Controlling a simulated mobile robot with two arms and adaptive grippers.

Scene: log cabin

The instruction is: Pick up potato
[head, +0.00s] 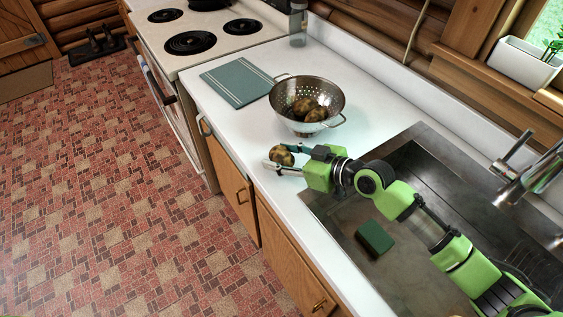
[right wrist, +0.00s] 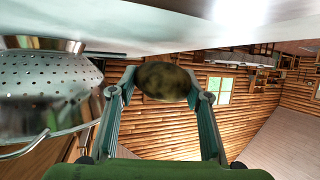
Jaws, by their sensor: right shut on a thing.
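A brown potato (head: 281,155) is between the fingers of my right gripper (head: 285,160), near the front edge of the white counter. In the right wrist view the potato (right wrist: 162,81) sits between the two fingertips of the right gripper (right wrist: 160,88), which is shut on it. More potatoes (head: 309,109) lie inside a metal colander (head: 326,92) on the counter just behind the gripper. The colander also shows at the left of the right wrist view (right wrist: 45,85). My left gripper is not in view.
A stove (head: 215,48) stands at the back left. The sink (head: 405,165) with a dark green sponge (head: 374,239) and a faucet (head: 520,165) is at the right. A planter (head: 523,65) stands on the sill.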

